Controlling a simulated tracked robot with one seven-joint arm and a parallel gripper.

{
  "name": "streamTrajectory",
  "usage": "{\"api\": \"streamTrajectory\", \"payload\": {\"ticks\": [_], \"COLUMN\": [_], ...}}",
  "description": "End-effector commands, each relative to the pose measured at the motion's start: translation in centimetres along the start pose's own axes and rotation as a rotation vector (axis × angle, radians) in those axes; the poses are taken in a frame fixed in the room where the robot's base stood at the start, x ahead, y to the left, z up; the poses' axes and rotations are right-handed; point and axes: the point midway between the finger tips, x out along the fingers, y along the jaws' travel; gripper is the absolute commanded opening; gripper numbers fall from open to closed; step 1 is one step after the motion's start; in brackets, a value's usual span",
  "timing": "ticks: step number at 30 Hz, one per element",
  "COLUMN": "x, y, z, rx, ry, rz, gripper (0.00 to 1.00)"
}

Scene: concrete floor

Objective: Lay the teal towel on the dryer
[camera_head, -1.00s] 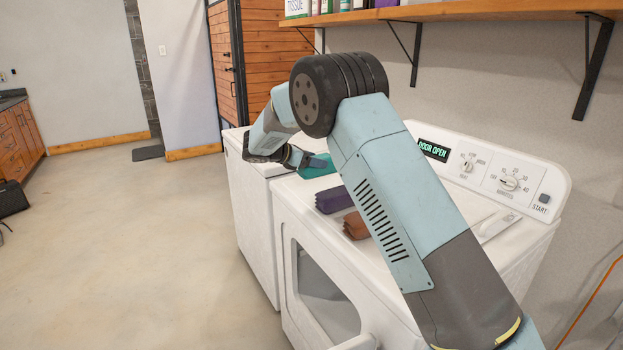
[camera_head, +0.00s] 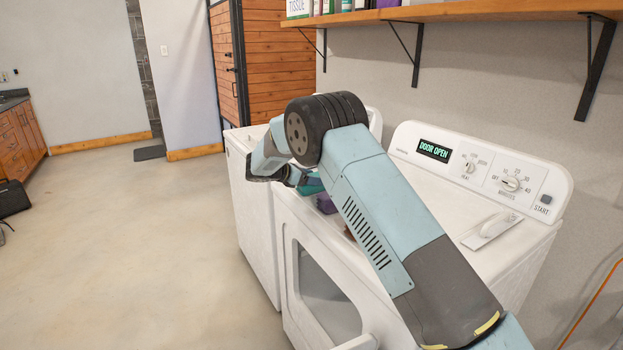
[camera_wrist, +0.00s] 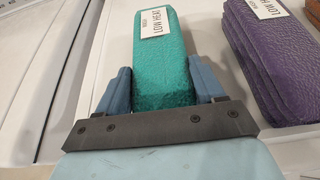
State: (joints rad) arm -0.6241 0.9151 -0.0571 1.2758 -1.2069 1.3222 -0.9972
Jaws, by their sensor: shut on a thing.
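The teal towel (camera_wrist: 160,88) is a folded block with a white "LOW HEAT" label in the wrist view. My gripper (camera_wrist: 159,68) has a finger against each long side of it and is shut on it. In the head view only a small part of the teal towel (camera_head: 311,187) shows beside my gripper (camera_head: 299,178), over the far left part of the dryer top. The white dryer (camera_head: 525,252) has a panel reading "DOOR OPEN". Whether the towel touches the top is hard to tell.
A purple folded stack (camera_wrist: 265,65) with a white label lies close to the right of the towel. A brown piece (camera_head: 348,234) is mostly hidden behind my arm. Another white machine (camera_head: 254,205) stands beyond the dryer. A wooden shelf (camera_head: 450,12) hangs above.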

Motion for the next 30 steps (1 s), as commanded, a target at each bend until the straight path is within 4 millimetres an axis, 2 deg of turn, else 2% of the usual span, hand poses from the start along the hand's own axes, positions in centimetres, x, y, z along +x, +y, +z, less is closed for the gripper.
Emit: {"api": "streamTrajectory", "payload": {"ticks": [1,9,19,23,30], "x": [0.0,-0.1,-0.7,-2.3,-7.0], "y": [0.0,0.0,0.1,0.1,0.1], "z": [0.0,0.0,0.0,0.0,0.0], "rx": [-0.001,-0.001,-0.001,-0.001,-0.001], "ry": [0.000,0.000,0.000,0.000,-0.001], "rz": [0.000,0.001,0.002,0.005,0.005], "gripper": [0.69,0.93,0.93,0.93,0.93]}}
